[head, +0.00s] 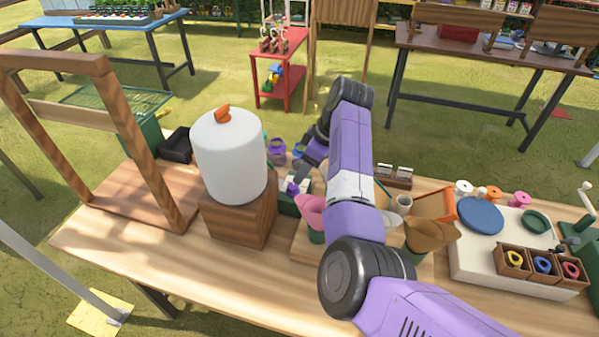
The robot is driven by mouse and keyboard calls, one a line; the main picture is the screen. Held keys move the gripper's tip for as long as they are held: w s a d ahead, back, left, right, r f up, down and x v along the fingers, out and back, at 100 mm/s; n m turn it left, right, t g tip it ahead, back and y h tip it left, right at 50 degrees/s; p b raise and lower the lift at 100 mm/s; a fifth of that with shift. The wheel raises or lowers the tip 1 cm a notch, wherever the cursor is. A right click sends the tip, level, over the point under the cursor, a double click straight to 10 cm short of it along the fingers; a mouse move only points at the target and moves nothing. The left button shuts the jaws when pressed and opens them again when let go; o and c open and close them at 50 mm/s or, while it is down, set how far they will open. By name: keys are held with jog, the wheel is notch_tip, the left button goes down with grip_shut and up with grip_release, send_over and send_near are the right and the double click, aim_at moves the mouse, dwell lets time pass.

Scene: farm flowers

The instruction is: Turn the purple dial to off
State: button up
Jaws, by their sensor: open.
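A small purple piece (292,188), which looks like the dial, sits at a dark green box (288,208) on the wooden table, just right of the wooden block under the white tank. It is small in the picture, so I cannot read its setting. My gripper (303,163) is a dark shape at the end of my purple arm, just above and behind the purple piece. It appears open and apart from the piece. My arm hides part of the area to the right of the box.
A white tank (230,155) with an orange knob stands on a wooden block (238,215) to the left. A wooden frame (140,150) is far left. A white board (470,262) with trays is right.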

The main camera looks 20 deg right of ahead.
aim_at(294, 186)
jog(key=shift+p+x, duration=0.3)
jog(key=shift+x, duration=3.5)
grip_shut()
